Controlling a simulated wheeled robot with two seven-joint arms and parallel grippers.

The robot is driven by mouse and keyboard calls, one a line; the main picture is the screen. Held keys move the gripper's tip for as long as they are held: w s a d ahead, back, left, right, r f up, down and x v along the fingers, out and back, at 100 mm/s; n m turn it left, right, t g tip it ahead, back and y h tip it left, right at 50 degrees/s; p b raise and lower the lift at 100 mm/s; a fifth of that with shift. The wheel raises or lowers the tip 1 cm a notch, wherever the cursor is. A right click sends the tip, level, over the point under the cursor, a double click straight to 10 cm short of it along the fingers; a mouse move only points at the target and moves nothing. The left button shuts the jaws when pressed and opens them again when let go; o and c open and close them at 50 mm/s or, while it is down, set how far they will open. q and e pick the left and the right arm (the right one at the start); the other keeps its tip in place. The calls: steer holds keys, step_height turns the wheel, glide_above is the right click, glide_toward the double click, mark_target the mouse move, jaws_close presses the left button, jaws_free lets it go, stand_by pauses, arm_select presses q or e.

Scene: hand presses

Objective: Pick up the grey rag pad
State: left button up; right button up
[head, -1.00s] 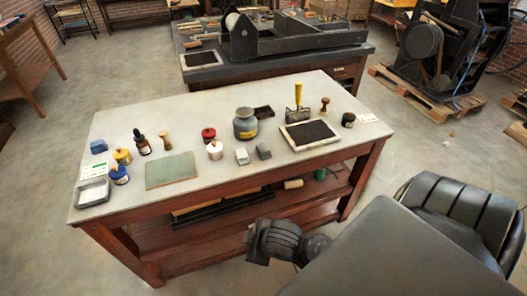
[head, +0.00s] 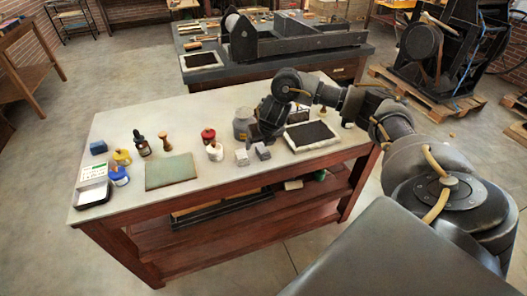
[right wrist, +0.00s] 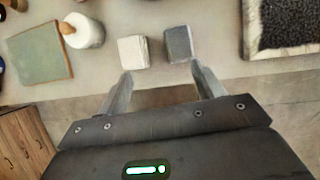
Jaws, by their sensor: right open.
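The grey rag pad (head: 262,152) is a small dark grey block on the pale tabletop, just right of a similar whitish block (head: 242,157). In the right wrist view the grey pad (right wrist: 178,44) lies ahead of the fingertips, closer to the right finger, with the whitish block (right wrist: 133,51) closer to the left one. My right gripper (head: 257,141) hangs over the table just behind the pad in the head view. It also shows in the right wrist view (right wrist: 162,76), open with nothing between its fingers. My left gripper is not in view.
A framed dark pad (head: 310,134) lies to the right. A green mat (head: 171,171) lies left. The table's front edge is near the pad.

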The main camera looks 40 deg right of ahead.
mark_target(263, 148)
steer(key=shift+g+h, duration=0.3)
steer(key=shift+g, duration=0.1)
steer(key=d+f+b, duration=0.1)
steer(key=d, duration=0.1)
steer(key=w+d+f+b, duration=0.1)
steer(key=d+f, duration=0.1)
steer(key=shift+w+b, duration=0.15)
steer(key=shift+b, duration=0.25)
steer(key=shift+a+b+x, duration=0.15)
steer(key=shift+b+x, duration=0.2)
steer(key=shift+x, duration=0.9)
steer(key=shift+a+b+x, duration=0.1)
steer(key=shift+b+x, duration=0.2)
steer(key=shift+x, duration=0.95)
steer(key=shift+w+f, duration=0.15)
steer(key=shift+f, duration=0.2)
steer(key=c, duration=1.1)
steer(key=shift+o, duration=0.2)
steer(key=shift+r, duration=0.2)
